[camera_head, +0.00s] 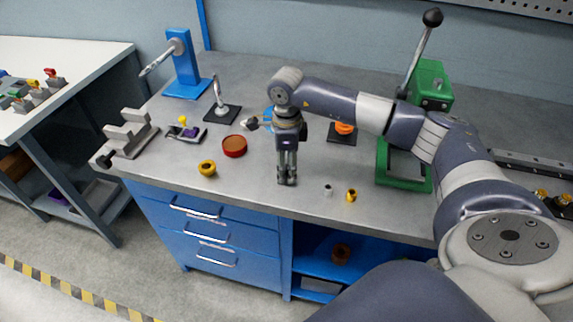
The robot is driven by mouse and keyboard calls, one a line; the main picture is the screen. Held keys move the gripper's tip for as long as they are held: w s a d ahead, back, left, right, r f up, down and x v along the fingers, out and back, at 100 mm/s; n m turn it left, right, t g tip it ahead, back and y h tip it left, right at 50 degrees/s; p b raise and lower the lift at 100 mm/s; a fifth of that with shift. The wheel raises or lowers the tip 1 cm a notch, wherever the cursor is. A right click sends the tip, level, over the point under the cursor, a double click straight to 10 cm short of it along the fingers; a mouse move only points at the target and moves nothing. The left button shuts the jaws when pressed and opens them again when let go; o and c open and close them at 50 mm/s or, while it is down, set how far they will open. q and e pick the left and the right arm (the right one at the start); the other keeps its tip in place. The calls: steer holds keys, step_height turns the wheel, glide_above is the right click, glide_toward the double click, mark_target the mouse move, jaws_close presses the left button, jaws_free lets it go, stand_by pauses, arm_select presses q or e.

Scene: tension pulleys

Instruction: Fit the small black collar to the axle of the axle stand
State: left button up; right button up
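I cannot make out the small black collar for certain; it may be hidden or too small to see. A blue stand (184,65) with a slanted silver axle (157,62) is at the back left of the bench and looks like the axle stand. My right gripper (287,182) points down near the front middle of the bench, right of and in front of that stand. Its fingers look close together, and whether they hold anything is unclear. My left gripper is out of view.
The grey bench (240,185) holds a red-brown dish (234,146), a yellow ring (207,168), a small silver piece (327,189) and a small yellow piece (351,195). A black-based rod (222,112) stands near the blue stand. A green lever press (430,84) stands right.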

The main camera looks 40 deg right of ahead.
steer(key=shift+r, duration=0.1)
steer(key=r, duration=0.1)
steer(key=r+b, duration=0.1)
steer(key=r, duration=0.1)
steer(key=r+b, duration=0.1)
steer(key=r, duration=0.1)
steer(key=shift+s+d, duration=0.15)
steer(key=shift+d, duration=0.2)
step_height(320, 180, up, 6)
steer(key=shift+s+f+b, duration=0.1)
steer(key=shift+f+b, duration=0.05)
steer(key=shift+b, duration=0.15)
